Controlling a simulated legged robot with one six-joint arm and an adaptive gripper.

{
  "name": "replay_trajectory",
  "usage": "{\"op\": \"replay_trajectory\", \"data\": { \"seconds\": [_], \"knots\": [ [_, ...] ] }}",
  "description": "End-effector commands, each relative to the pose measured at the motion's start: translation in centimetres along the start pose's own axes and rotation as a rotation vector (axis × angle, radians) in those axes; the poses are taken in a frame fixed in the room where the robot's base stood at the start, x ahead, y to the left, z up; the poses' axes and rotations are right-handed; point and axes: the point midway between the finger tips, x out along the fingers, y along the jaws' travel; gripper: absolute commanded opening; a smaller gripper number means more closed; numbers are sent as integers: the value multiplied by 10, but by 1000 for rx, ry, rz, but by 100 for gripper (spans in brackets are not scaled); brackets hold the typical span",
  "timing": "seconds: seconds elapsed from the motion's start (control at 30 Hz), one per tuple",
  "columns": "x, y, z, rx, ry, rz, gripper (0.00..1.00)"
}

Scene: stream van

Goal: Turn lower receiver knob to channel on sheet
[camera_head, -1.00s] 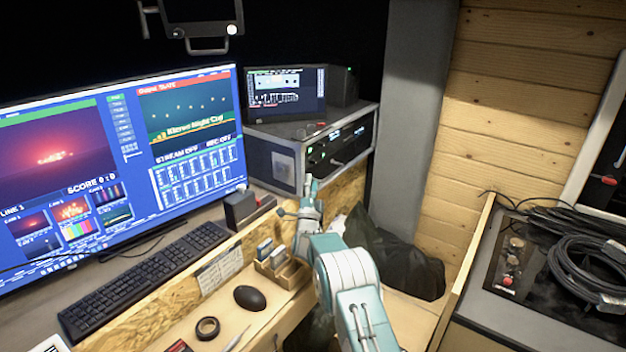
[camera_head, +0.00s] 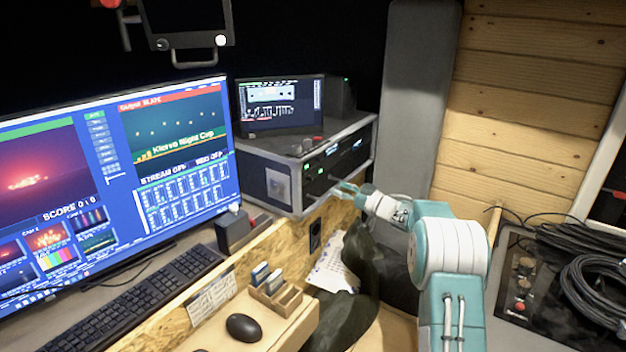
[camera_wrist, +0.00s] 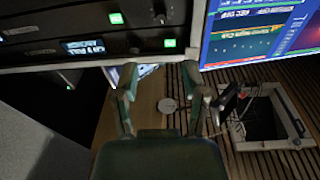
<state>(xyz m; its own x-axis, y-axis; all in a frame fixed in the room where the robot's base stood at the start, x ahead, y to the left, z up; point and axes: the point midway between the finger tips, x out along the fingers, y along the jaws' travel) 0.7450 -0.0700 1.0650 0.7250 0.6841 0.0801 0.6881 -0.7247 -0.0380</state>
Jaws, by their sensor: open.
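The dark rack case (camera_head: 280,188) stands at the back of the desk with stacked receivers (camera_head: 335,160) in its front, showing small lit displays and green lights. The wrist view shows the receiver fronts at upper left, with a lit display (camera_wrist: 83,46), green lights and a dark round knob (camera_wrist: 160,18). My gripper (camera_head: 348,190) is open and empty just in front of the case's lower right front. In the wrist view, its two fingers (camera_wrist: 160,72) stand apart below the receiver fronts, clear of the knob. A printed sheet (camera_head: 212,297) is on the desk front; its text is unreadable.
A large monitor (camera_head: 165,120) stands left of the case. A small screen (camera_head: 280,103) sits on top. A wooden card holder (camera_head: 275,295) and mouse (camera_head: 243,327) are in front. White paper (camera_head: 335,265) hangs near a dark bag. Cables (camera_head: 600,285) lie at right.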

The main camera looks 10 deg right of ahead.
Motion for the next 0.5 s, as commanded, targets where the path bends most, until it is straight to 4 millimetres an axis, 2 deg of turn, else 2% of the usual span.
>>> {"op": "replay_trajectory", "data": {
  "seconds": [0.1,0.23,0.37,0.5],
  "knots": [
    [-14,0,4,-33,-62,-19,57],
    [-15,-1,6,-44,-84,-28,57],
    [-1,-2,8,-44,-83,-31,57],
    [25,-3,10,-44,-82,-32,57]
  ]
}}
